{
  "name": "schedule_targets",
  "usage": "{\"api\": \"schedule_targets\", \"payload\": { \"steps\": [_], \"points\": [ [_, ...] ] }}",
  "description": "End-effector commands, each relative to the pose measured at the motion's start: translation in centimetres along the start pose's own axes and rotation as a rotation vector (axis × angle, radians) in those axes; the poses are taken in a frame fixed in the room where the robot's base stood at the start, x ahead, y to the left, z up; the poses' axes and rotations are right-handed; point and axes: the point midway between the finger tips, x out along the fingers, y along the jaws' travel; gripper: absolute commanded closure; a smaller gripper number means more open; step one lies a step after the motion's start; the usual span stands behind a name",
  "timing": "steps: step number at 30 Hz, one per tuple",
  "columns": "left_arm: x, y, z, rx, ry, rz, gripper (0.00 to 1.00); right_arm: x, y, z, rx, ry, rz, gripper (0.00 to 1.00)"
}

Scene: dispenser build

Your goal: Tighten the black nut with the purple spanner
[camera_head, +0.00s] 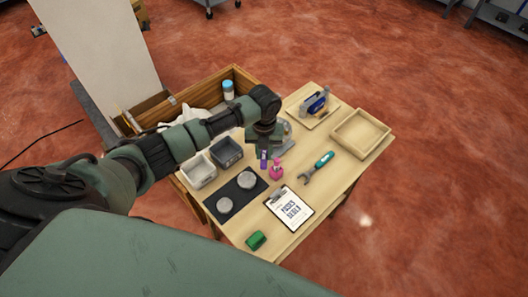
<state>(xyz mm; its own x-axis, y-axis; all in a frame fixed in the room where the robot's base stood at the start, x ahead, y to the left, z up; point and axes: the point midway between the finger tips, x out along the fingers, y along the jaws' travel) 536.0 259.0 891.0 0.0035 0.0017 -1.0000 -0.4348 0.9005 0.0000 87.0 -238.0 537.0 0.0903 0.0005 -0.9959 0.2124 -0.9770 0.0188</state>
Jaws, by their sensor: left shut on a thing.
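My left gripper (264,148) points down over the middle of the table. It is shut on the purple spanner (264,158), of which only a short purple part shows below the fingers. The rest of the spanner is hidden by the gripper and arm. A pink bottle-like piece (277,170) stands just right of and nearer than the spanner; I cannot tell whether they touch. I cannot make out the black nut. My right gripper is not in view.
A teal-handled spanner (318,167) lies right of the pink piece. A clipboard (290,208), green block (256,240), dark mat (226,209) with two grey discs, and grey bins (198,171) are nearby. An empty wooden tray (360,134) and a board with a blue tool (316,103) stand right.

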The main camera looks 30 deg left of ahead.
Motion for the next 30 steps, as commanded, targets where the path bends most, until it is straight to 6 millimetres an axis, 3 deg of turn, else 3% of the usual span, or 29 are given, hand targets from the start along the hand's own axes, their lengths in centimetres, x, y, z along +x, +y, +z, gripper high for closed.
{"api": "schedule_targets", "payload": {
  "steps": [30],
  "points": [
    [0.71, 0.00, 0.13, 0.000, -0.001, 0.000, 1.00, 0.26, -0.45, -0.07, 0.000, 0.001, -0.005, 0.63]
  ]
}}
